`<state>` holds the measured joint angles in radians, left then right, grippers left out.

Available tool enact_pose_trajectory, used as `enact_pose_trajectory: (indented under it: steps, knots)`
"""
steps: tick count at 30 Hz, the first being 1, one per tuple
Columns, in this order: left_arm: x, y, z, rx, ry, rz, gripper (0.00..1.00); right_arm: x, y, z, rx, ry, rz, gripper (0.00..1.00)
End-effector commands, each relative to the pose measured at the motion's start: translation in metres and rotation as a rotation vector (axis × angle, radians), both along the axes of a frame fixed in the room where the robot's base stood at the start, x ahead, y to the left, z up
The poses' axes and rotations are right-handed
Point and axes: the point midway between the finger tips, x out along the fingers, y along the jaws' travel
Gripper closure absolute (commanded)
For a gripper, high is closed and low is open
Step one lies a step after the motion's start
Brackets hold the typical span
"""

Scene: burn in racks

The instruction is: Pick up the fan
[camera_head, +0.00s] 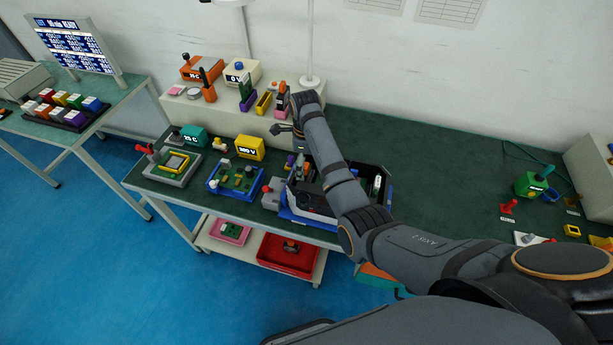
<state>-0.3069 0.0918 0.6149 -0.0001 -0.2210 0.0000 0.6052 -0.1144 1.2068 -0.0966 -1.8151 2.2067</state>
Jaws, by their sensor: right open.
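I cannot clearly make out a fan among the small parts on the bench. My right arm reaches in from the lower right across the bench. My right gripper (285,129) is open, beside the front of the raised white shelf. A black and blue rack (318,208) stands below it at the bench's front edge, partly hidden by my forearm. Small orange, yellow and purple parts (281,95) stand on the shelf just above the gripper. My left gripper is not in view.
A green board on a blue base (235,180), a grey fixture (172,167) and a yellow meter (250,148) stand left of the rack. A red tray (287,255) sits on the lower shelf.

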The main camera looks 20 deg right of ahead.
Motion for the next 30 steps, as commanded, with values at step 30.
enact_pose_trajectory:
  steps: [30]
  knots:
    - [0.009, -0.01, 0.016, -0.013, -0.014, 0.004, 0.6, 0.004, -0.001, -0.065, 0.0, -0.001, 0.0, 0.34]
